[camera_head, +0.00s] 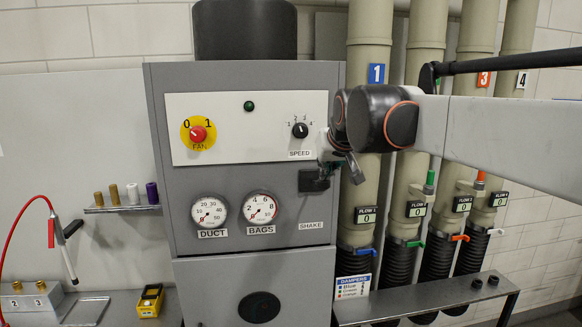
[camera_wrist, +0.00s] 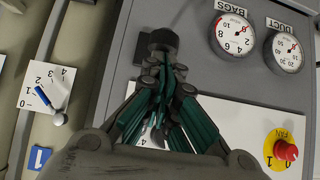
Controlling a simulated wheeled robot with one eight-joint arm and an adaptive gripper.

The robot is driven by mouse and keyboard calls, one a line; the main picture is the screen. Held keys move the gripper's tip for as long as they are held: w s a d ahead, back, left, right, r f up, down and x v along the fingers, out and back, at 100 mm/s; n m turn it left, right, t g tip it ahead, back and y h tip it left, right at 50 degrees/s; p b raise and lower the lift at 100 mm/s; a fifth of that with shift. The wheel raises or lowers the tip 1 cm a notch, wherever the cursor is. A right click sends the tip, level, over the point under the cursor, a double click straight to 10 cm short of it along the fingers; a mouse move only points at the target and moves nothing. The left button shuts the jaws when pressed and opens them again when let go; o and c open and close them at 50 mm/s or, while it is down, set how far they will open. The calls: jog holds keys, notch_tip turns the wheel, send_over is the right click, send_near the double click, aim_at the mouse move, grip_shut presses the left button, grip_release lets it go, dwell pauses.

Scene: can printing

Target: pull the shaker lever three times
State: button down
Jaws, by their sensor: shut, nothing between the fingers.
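The shaker lever (camera_head: 313,181) shows as a dark block on the right of the grey cabinet's front, above the SHAKE label. In the wrist view, which is upside down, a dark round part (camera_wrist: 163,40) of it stands out just beyond my fingertips. My gripper (camera_head: 336,172) is at the cabinet's right edge, close to the lever, and partly covers that area. In the wrist view my gripper's fingers (camera_wrist: 166,90) are together with nothing between them. I cannot tell whether they touch the lever. The lever's full shape and its position are hidden.
The cabinet front holds the red FAN switch (camera_head: 198,133), SPEED knob (camera_head: 300,130), DUCT gauge (camera_head: 209,212) and BAGS gauge (camera_head: 260,208). Several pipes with coloured damper handles stand at the right, behind my arm. A yellow handheld device (camera_head: 150,300) lies at lower left.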

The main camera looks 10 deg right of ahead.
jog(key=shift+s+f, duration=0.1)
jog(key=shift+f, duration=0.1)
notch_tip(320, 180, down, 11)
jog(key=s+t+b, duration=0.2)
jog(key=t+b, duration=0.3)
jog(key=b, duration=0.6)
jog(key=shift+s+r+t, duration=0.2)
jog(key=shift+t, duration=0.2)
